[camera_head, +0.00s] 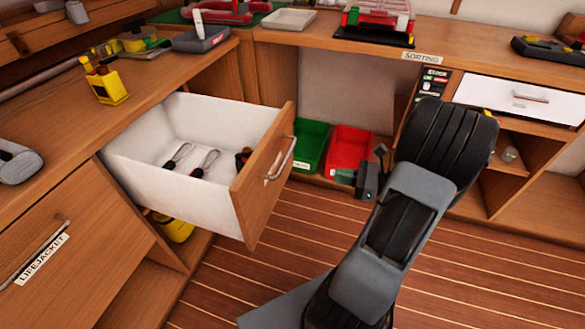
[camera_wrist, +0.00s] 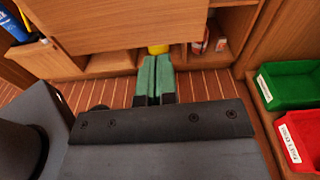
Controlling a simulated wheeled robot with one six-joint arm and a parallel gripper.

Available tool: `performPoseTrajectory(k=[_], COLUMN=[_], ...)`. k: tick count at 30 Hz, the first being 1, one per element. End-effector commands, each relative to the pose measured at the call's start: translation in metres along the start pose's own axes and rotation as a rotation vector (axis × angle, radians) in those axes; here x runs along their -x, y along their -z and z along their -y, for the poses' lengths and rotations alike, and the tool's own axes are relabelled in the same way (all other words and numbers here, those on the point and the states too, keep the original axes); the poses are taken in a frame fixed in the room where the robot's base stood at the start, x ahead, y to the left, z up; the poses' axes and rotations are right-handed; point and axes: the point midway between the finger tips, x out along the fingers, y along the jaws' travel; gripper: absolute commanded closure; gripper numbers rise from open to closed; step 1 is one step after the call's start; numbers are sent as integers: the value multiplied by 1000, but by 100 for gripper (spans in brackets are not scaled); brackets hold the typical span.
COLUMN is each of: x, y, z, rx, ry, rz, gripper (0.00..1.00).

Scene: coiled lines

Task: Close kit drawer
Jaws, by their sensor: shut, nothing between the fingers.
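The kit drawer (camera_head: 185,150) stands pulled out of the left counter in the head view. It has white walls and a wooden front (camera_head: 264,170) with a metal handle (camera_head: 280,158). Two dark-handled clips and a dark red item lie inside. My gripper (camera_head: 345,177) is to the right of the drawer front, apart from it, with its green fingertips pointing left. In the wrist view my gripper (camera_wrist: 154,80) shows its two green fingers together with nothing between them. A wooden panel (camera_wrist: 130,25), probably the drawer front, is ahead of them.
A green bin (camera_head: 311,145) and a red bin (camera_head: 350,150) stand under the back counter, behind my gripper. A yellow container (camera_head: 172,227) sits below the drawer. A lower-left front (camera_head: 45,255) is labelled LIFEJACKET. A white drawer (camera_head: 515,100) is at right. The plank floor is clear.

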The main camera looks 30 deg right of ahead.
Motion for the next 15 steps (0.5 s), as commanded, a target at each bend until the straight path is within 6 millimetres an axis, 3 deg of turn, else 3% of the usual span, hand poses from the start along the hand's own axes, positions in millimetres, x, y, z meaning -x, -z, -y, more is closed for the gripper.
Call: performPoseTrajectory(k=[3,7,15], x=[-2,-14,-64], y=[-14,-15,-17], z=[4,3,3], rx=[-37,-57,-55], ry=[19,9,5], rz=[70,79,76], gripper=[100,100,100])
